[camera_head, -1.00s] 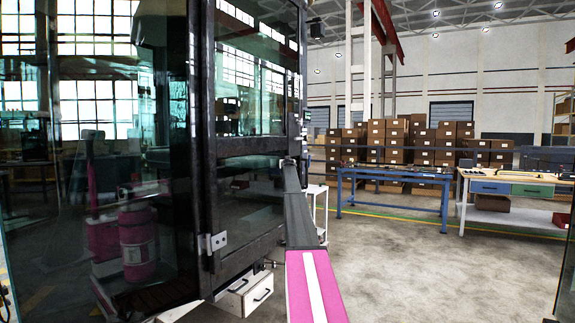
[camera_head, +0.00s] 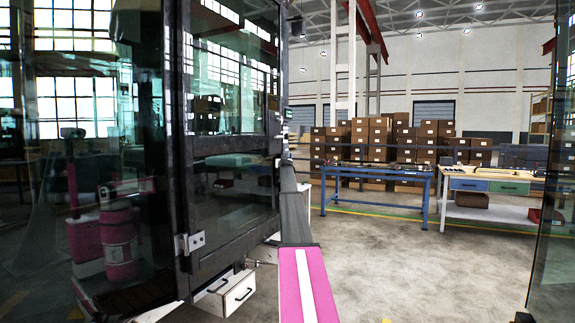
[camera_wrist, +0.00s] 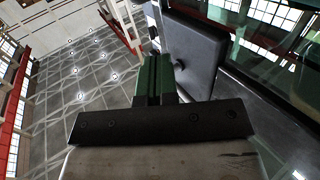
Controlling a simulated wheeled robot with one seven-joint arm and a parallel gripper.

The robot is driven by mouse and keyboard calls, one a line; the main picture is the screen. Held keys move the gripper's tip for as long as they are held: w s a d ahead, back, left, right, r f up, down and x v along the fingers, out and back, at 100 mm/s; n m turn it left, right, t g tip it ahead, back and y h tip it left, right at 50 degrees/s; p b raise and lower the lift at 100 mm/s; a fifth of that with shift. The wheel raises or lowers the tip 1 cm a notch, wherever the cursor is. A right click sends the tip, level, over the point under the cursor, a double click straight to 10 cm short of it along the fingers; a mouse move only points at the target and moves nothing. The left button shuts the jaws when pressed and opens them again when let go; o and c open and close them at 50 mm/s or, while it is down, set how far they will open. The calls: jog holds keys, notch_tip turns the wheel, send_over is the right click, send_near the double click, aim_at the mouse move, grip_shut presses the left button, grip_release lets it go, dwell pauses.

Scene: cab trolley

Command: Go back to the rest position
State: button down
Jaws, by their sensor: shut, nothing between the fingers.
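My gripper (camera_wrist: 153,80) points up the middle of the wrist view, its two dark green fingers together with nothing between them. A dark grey panel (camera_wrist: 195,55) and glass stand close to its right in that view. In the head view my pink and grey arm stretches forward along the right side of the dark-framed glass cab (camera_head: 235,185). I cannot make out the gripper at the arm's far end there.
A white drawer unit (camera_head: 225,292) sits low beside the cab frame. A blue table (camera_head: 375,172) and a workbench with drawers (camera_head: 490,184) stand farther back, before stacked cartons (camera_head: 375,138). A glass edge (camera_head: 550,240) is at the right. Floor (camera_head: 400,260) between is clear.

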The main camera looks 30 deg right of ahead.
jog(key=shift+s+d, duration=0.45)
jog(key=shift+s, duration=0.2)
jog(key=shift+s+d, duration=0.4)
jog(key=shift+s, duration=0.2)
jog(key=s+a+f+n+g+y, duration=0.1)
jog(key=s+a+f+g+y, duration=0.1)
jog(key=s+a+f, duration=0.7)
jog(key=s+a+f+n+g+y, duration=0.1)
jog(key=s+a+f+g+y, duration=0.1)
jog(key=a+f, duration=1.25)
jog(key=s+a+f+g+y, duration=0.2)
jog(key=s+a+f+g, duration=0.2)
jog(key=s+a+f, duration=1.2)
jog(key=s+a+f+g, duration=0.3)
jog(key=s+a+f, duration=0.2)
jog(key=s, duration=0.8)
jog(key=s+a+f+n+g, duration=0.1)
jog(key=s+a+f+g, duration=0.2)
jog(key=s, duration=1.1)
jog(key=s+a+f+n+g, duration=0.1)
jog(key=s+a+f, duration=0.6)
jog(key=s, duration=0.7)
jog(key=shift+s+a+f+g, duration=0.2)
jog(key=shift+a+f+g, duration=0.15)
jog(key=shift+a+g, duration=0.7)
jog(key=shift+a, duration=0.1)
